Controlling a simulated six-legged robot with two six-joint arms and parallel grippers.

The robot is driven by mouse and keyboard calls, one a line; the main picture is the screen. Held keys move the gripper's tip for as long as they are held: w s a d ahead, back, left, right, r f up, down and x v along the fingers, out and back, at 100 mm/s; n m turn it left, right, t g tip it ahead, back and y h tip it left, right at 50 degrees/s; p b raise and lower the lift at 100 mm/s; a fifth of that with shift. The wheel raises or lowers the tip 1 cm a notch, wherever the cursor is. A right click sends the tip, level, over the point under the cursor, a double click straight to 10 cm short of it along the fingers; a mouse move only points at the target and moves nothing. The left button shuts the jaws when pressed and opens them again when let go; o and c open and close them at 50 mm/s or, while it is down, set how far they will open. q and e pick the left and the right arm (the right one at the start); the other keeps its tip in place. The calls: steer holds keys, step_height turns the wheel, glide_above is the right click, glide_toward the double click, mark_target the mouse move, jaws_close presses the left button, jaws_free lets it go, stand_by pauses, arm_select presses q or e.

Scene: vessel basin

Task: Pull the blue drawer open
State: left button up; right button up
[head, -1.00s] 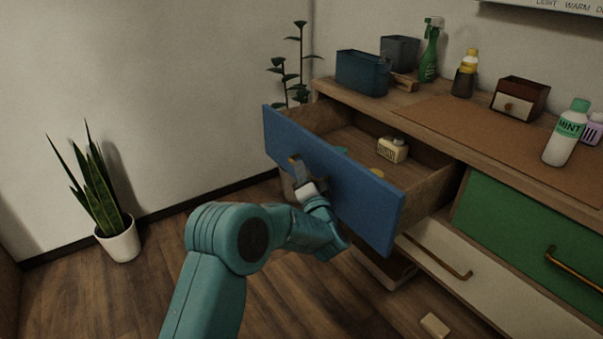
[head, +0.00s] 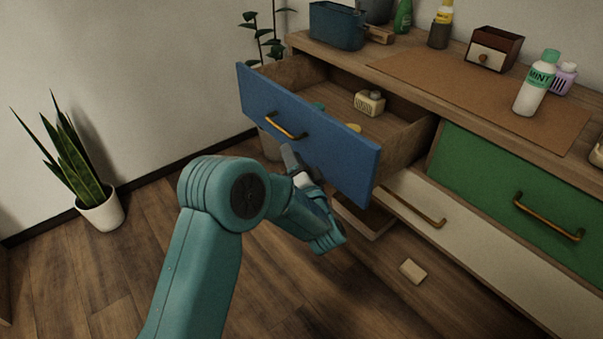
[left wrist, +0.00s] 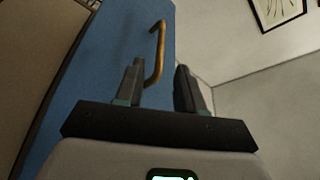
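The blue drawer (head: 325,153) is pulled well out of the dresser, and its inside shows. Its brass handle (head: 285,126) is free of any finger in the head view. My left gripper (head: 291,158) is just below the handle, in front of the drawer face. In the left wrist view the two fingers (left wrist: 158,88) stand apart with nothing between them. The handle (left wrist: 157,55) shows beyond the left finger, against the blue front (left wrist: 95,75). My right gripper is in neither view.
A small cream box (head: 369,103) lies inside the open drawer. The green drawer (head: 490,185) and white drawer (head: 465,235) are beside and below. A potted plant (head: 99,210) stands at left. A small pale block (head: 413,271) lies on the floor.

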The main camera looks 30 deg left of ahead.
arm_select(q)
steer(key=v, duration=0.7)
steer(key=shift+p, duration=0.35)
steer(key=shift+w, duration=0.1)
